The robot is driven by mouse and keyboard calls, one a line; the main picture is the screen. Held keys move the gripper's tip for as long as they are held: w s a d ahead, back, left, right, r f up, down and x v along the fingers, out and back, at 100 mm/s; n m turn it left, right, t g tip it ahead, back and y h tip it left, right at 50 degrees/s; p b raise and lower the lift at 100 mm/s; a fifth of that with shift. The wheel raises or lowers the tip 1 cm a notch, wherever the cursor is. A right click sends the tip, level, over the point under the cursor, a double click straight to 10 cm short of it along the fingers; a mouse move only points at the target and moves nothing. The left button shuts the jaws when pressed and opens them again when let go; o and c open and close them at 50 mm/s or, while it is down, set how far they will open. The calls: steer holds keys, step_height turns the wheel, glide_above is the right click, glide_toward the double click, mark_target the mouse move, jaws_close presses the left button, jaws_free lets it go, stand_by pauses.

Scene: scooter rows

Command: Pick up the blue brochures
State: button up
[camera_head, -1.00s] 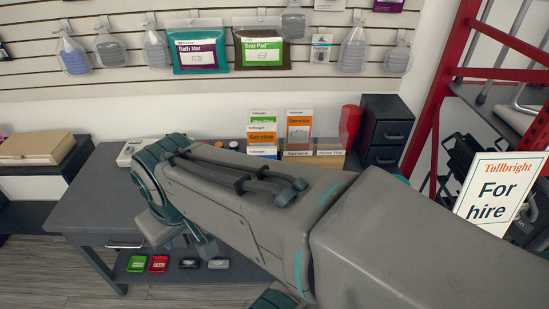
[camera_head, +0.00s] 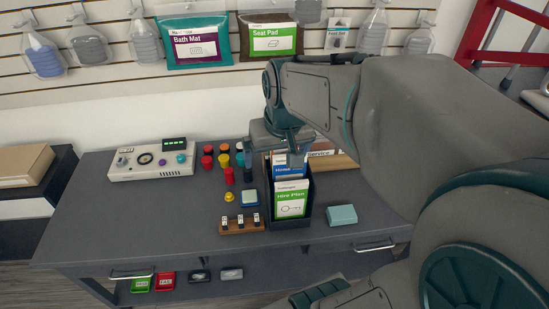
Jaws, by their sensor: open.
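The blue brochures (camera_head: 287,171) stand upright in the back part of a dark brochure holder (camera_head: 291,222) on the grey desk. Their blue cover with white print shows, and their top edge is partly hidden by my gripper. Green and white "Hire Plan" brochures (camera_head: 291,200) stand in front of them in the same holder. My gripper (camera_head: 280,158) points down at the back of the holder, just over the blue brochures. It is open, and I cannot tell whether its fingers touch them.
Several red, yellow and black knobs (camera_head: 224,158) and a small rack (camera_head: 241,225) are left of the holder. A control box (camera_head: 152,160) stands at the desk's left. A teal block (camera_head: 342,215) lies to the right. My arm hides the desk's right side.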

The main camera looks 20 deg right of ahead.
steer(key=w+d+f+m+b, duration=0.2)
steer(key=w+d+f, duration=0.1)
steer(key=w+d, duration=0.45)
steer(key=d+p+x, duration=0.1)
steer(key=p+x, duration=0.1)
steer(key=x, duration=1.2)
steer(key=shift+d+h, duration=0.25)
steer(key=shift+h, duration=0.05)
steer(key=shift+s, duration=0.1)
steer(key=c, duration=1)
